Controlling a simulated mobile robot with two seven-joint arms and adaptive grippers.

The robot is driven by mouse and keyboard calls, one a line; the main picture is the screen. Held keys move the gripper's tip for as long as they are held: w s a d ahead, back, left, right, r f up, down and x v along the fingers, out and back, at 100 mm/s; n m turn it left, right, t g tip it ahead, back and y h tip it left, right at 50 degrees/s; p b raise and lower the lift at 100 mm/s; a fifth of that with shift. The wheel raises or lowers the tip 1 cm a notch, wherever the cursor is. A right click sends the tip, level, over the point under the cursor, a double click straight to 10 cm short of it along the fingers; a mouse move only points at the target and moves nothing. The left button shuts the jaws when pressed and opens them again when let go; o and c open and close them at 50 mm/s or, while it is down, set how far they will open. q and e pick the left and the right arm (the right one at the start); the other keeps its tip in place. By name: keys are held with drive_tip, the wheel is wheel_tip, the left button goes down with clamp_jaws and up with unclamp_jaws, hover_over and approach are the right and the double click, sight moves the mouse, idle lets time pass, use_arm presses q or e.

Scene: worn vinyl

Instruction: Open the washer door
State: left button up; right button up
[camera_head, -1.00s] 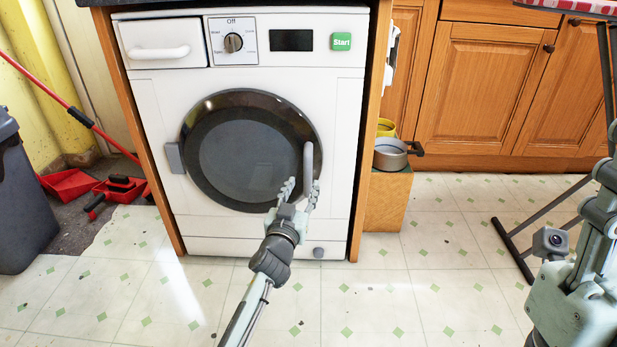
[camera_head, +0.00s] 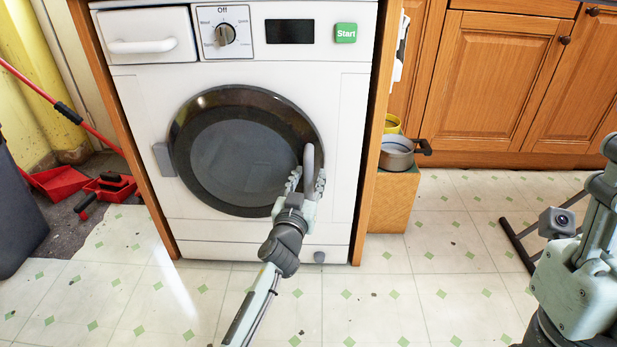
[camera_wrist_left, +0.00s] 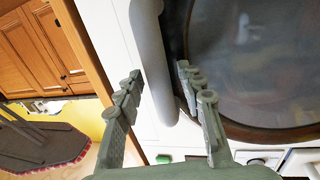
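The white washer (camera_head: 270,225) stands facing me with its round dark-rimmed door (camera_head: 235,150) closed. A grey curved door handle (camera_head: 309,158) is on the right side of the door, and a grey hinge block is on the left. My left gripper (camera_head: 307,182) is open at the handle's lower part. In the left wrist view the handle (camera_wrist_left: 149,45) lies between its two spread fingers (camera_wrist_left: 157,80), with gaps visible on both sides. The door glass (camera_wrist_left: 260,60) fills the right of that view. My right arm is at the right edge; its fingers do not show.
A grey pot (camera_head: 397,152) stands on a wooden block (camera_head: 393,200) right of the washer. Wooden cabinets (camera_head: 500,85) are behind it. A red dustpan (camera_head: 60,182) and a grey bin (camera_head: 18,215) are at left. The floor in front is clear.

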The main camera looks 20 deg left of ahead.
use_arm(q)
clamp_jaws()
